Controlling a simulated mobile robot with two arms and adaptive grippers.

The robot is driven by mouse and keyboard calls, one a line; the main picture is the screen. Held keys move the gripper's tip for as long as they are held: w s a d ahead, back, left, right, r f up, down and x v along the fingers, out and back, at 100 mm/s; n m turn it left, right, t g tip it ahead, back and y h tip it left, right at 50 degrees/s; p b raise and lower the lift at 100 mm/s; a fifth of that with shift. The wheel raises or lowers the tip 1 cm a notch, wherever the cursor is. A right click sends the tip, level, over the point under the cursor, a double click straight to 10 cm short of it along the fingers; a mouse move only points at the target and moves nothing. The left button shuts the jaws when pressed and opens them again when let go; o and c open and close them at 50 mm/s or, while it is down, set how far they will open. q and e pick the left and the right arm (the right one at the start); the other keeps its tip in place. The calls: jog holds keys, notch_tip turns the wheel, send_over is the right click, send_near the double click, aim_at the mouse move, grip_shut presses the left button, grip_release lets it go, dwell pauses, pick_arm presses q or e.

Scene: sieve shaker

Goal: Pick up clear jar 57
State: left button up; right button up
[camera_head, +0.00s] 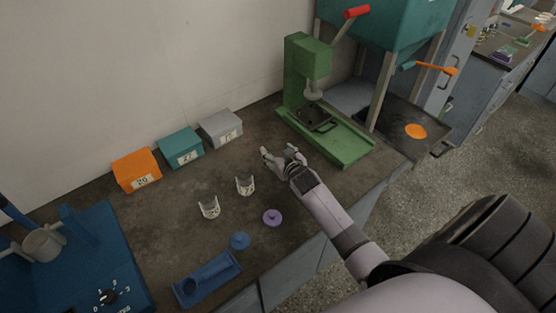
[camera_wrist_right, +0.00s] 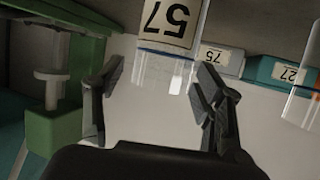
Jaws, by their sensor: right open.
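Clear jar 57 (camera_head: 245,184) stands upright on the dark bench, just left of and below my right gripper (camera_head: 280,153) in the head view. In the right wrist view, which is upside down, the jar's label (camera_wrist_right: 168,22) reads 57 and its clear part lies in line with the gap between the fingers of my right gripper (camera_wrist_right: 160,72). That gripper is open and empty; no contact with the jar shows. A second clear jar (camera_head: 208,208) stands to the left and also shows at the wrist view's right edge (camera_wrist_right: 303,85). My left gripper is out of view.
Orange (camera_head: 136,170), teal (camera_head: 181,147) and grey (camera_head: 220,128) boxes line the wall. A green press (camera_head: 325,130) stands right of the gripper. A purple disc (camera_head: 272,217), blue disc (camera_head: 240,240) and blue tray (camera_head: 207,280) lie near the front edge. A blue machine (camera_head: 75,265) is at left.

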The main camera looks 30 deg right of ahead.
jog(key=c, duration=1.3)
jog(key=shift+r, duration=0.1)
